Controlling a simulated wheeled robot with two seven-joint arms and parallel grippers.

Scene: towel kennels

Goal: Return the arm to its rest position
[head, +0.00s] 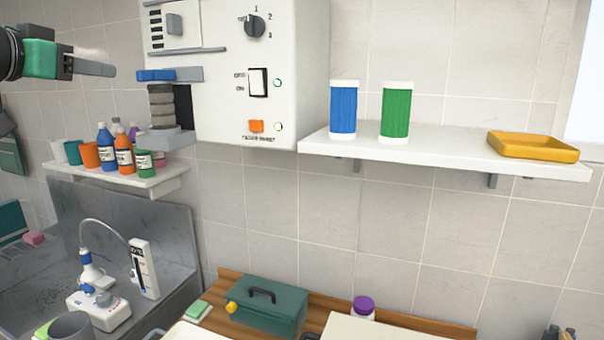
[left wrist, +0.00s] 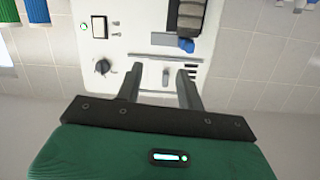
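My left gripper (head: 108,69) is raised at the upper left of the head view, left of the white wall machine (head: 225,110). In the left wrist view my left gripper (left wrist: 160,72) shows two fingers clearly apart with nothing held between them. The machine (left wrist: 128,20) appears upside down beyond the fingers, with a gap of unclear size. My right gripper does not show in either view.
A white shelf (head: 440,156) holds a blue canister (head: 343,110), a green canister (head: 395,112) and a yellow tray (head: 532,146). A lower left shelf (head: 150,182) carries several bottles. A green toolbox (head: 266,306) stands below on a wooden surface (head: 395,320).

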